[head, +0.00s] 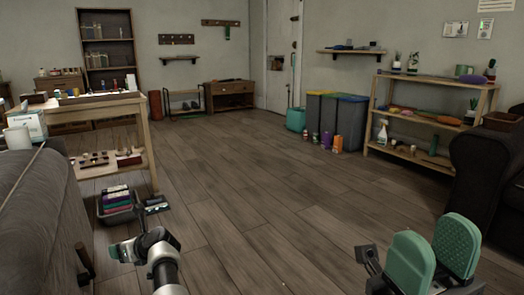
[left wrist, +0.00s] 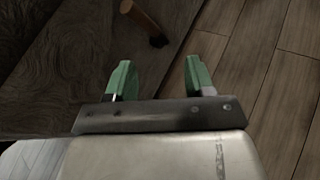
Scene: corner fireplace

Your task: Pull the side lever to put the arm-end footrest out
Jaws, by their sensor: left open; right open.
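A grey sofa (head: 38,225) fills the left edge of the head view. A short dark-brown wooden lever (head: 85,261) stands at its side, low down. I cannot make out a footrest.
A wooden shelf table (head: 152,150) with a bin of coloured items (head: 118,207) beneath it stands beyond the sofa. A dark armchair (head: 483,165) and a plant shelf (head: 425,158) are at the right. The wooden floor (head: 270,200) in the middle is clear.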

